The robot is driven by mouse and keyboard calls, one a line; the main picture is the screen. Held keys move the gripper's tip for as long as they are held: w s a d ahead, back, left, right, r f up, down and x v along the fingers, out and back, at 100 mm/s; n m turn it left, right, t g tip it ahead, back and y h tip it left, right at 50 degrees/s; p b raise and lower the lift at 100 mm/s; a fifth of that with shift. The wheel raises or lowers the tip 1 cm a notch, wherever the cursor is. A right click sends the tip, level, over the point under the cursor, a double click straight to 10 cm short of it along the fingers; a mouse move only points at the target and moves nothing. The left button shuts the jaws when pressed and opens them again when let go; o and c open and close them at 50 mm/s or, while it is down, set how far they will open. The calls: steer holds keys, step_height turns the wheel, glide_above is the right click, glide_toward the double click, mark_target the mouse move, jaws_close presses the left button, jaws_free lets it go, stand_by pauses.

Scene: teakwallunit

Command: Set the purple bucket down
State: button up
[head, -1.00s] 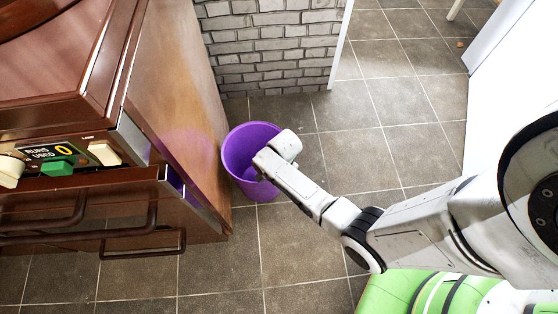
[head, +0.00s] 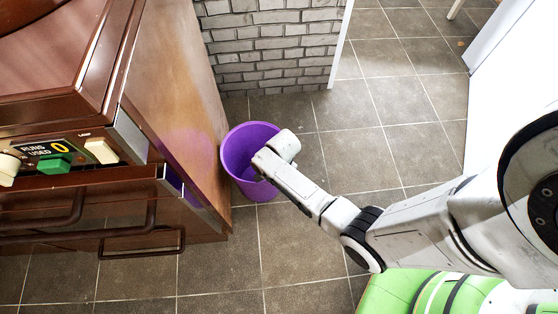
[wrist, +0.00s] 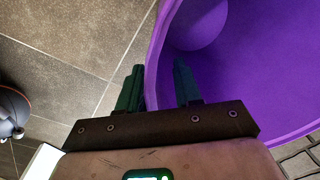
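The purple bucket (head: 236,168) is upright, or nearly so, beside the brown cabinet's right side. Whether its base touches the floor is hidden. My gripper (head: 264,160) reaches its right rim from the right. In the wrist view the bucket (wrist: 245,75) fills the right side. My gripper (wrist: 159,85) straddles the bucket wall there, with one dark green finger outside and one inside.
The brown cabinet (head: 175,90) with knobs and handles stands close at the bucket's left. A grey brick wall (head: 265,45) is behind it. The tiled floor (head: 305,245) is clear in front and to the right. A dark rounded object (wrist: 10,110) shows at the wrist view's left edge.

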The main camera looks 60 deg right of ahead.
step_height(320, 180, up, 11)
steer(key=p, duration=0.5)
steer(key=s+a+r+n, duration=0.4)
steer(key=s+r+n, duration=0.2)
steer(key=r+n, duration=0.2)
steer(key=s+a+r+n, duration=0.4)
steer(key=s+r+n, duration=0.2)
steer(key=n, duration=0.5)
step_height(320, 180, up, 3)
steer(key=shift+s+f, duration=0.2)
steer(key=shift+s, duration=0.2)
